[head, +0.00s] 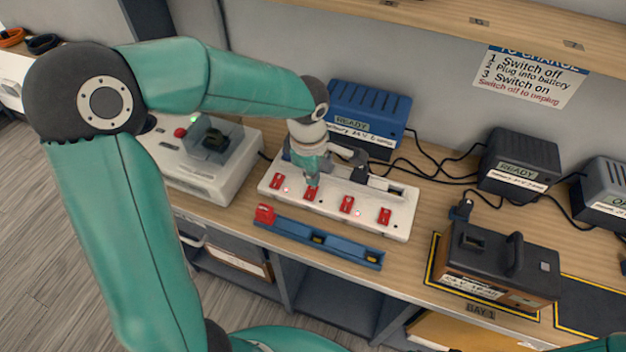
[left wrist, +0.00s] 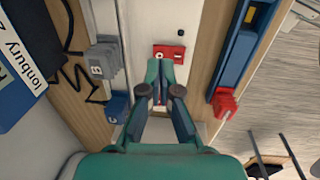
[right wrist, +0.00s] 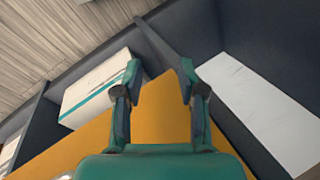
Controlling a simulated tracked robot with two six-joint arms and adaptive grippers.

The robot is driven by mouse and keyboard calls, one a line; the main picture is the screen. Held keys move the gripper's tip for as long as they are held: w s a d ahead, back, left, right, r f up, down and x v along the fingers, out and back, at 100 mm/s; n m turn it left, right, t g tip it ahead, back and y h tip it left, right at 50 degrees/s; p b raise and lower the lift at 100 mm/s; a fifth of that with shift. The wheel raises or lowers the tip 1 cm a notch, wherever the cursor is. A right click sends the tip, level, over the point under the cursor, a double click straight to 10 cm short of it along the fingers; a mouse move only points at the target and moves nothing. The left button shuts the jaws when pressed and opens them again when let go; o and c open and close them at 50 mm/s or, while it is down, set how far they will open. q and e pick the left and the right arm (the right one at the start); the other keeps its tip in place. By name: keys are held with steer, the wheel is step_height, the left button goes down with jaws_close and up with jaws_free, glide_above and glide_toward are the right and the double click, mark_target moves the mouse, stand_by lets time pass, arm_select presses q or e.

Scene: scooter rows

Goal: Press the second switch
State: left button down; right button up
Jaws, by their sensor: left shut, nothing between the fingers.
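A white power strip (head: 400,233) with a row of several red switches lies on the bench. The second switch from the left (head: 310,193) is partly covered by my left gripper (head: 312,183). That gripper points down, fingers together and empty, with its tips at or just above this switch; contact cannot be told. In the left wrist view the fingertips (left wrist: 160,92) hide what is under them, and one red switch (left wrist: 169,53) shows beyond them. The first (head: 277,181), third (head: 346,204) and fourth (head: 384,216) switches are clear. My right gripper (right wrist: 160,75) is open and empty.
A blue bar (head: 330,245) with a red end block (head: 265,213) lies in front of the strip. A blue charger (head: 368,112) stands behind it, and a grey machine (head: 205,175) to its left. A battery pack (head: 500,262) stands at right. Cables cross behind.

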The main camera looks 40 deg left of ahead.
mark_target(311, 194)
arm_select(q)
steer(key=shift+w+f, duration=0.2)
steer(key=shift+f, duration=1.25)
steer(key=shift+f, duration=0.1)
steer(key=shift+g, duration=0.3)
steer(key=shift+s+f, duration=0.1)
steer(key=shift+s+d+r+b, duration=0.2)
steer(key=shift+s+b, duration=0.15)
steer(key=shift+s, duration=0.3)
steer(key=shift+a, duration=0.1)
steer(key=r+p, duration=0.1)
steer(key=r, duration=0.2)
steer(key=r+p, duration=0.1)
steer(key=shift+w+r+p, duration=0.15)
steer(key=shift+w+p, duration=0.15)
steer(key=shift+p, duration=0.05)
step_height(311, 194, up, 10)
steer(key=w, duration=0.1)
steer(key=shift+a+f, duration=0.15)
steer(key=shift+f, duration=0.1)
